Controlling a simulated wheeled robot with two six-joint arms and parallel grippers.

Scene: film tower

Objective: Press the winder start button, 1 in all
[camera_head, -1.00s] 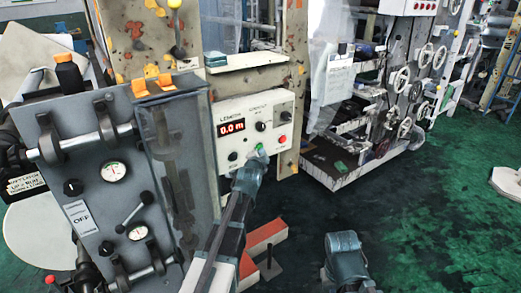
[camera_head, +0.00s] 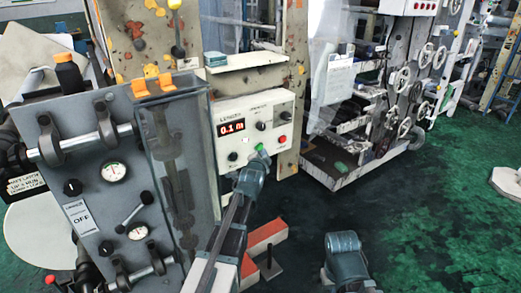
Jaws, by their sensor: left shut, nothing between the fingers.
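The white winder control panel (camera_head: 235,108) stands in the middle, with a red lit display (camera_head: 231,127) reading "0.1 m". The green button (camera_head: 259,147) is low on the panel. A red button (camera_head: 283,140) is to its right, with black knobs nearby. My left gripper (camera_head: 262,159) is shut and empty, its tip just below and in front of the green button. I cannot tell whether it touches the button. Of my right arm only a link shows at the bottom; its gripper is out of view.
A grey machine with an OFF switch plate (camera_head: 81,216), gauges and levers stands at the left. A clear guard (camera_head: 178,160) is beside the panel. A machine with handwheels (camera_head: 402,78) stands at the back right.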

